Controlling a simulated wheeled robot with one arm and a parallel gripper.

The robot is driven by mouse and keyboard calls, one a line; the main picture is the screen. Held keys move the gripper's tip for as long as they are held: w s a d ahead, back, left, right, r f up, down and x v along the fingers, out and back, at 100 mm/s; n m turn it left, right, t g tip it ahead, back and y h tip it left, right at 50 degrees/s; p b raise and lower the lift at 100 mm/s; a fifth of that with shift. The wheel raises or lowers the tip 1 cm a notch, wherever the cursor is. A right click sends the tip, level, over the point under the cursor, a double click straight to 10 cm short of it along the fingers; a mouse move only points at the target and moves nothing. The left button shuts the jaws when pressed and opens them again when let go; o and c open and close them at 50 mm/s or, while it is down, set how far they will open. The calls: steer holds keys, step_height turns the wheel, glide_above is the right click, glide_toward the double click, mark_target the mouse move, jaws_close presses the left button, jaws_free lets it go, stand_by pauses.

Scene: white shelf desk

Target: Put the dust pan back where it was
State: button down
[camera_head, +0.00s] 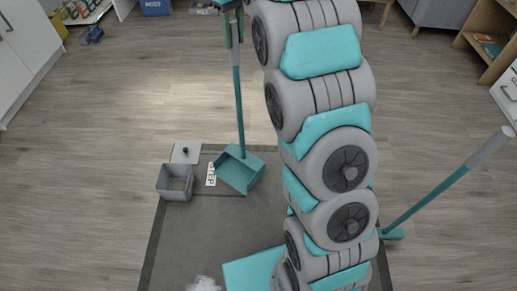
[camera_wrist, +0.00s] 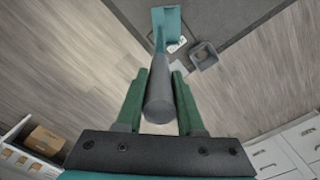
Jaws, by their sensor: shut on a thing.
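The teal dust pan (camera_head: 240,170) has a long upright handle (camera_head: 238,95) with a grey grip. In the head view its scoop is over the far edge of the dark mat (camera_head: 205,225); I cannot tell whether it touches the floor. My gripper (camera_wrist: 160,75) is shut around the grey grip, with a green finger on each side. The scoop also shows in the wrist view (camera_wrist: 170,18), at the far end of the handle. In the head view my gripper (camera_head: 231,28) is at the top edge, partly cut off.
A small grey bin (camera_head: 175,183) stands left of the scoop, near a white plate (camera_head: 186,152) and a lettered card (camera_head: 211,174). A teal broom (camera_head: 437,192) slants at the right. Shelves (camera_head: 490,45) stand at the upper right. Wooden floor (camera_head: 90,180) at the left is clear.

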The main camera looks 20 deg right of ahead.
steer(key=s+a+f+n+b, duration=0.1)
steer(key=s+a+n+b, duration=0.15)
steer(key=s, duration=0.65)
steer(key=s+a+n+b, duration=0.15)
steer(key=s+n, duration=0.25)
steer(key=s, duration=0.6)
steer(key=w+d+f+p, duration=0.1)
steer(key=w+d+f, duration=0.1)
steer(key=w+d, duration=0.2)
steer(key=w+d+f, duration=0.3)
steer(key=w+d, duration=0.1)
steer(key=w, duration=0.6)
steer(key=shift+w+f+p, duration=0.15)
steer(key=shift+p, duration=0.25)
steer(key=shift+f, duration=0.1)
steer(key=c, duration=0.5)
jaws_free()
step_height(320, 180, up, 12)
steer(key=shift+r, duration=0.1)
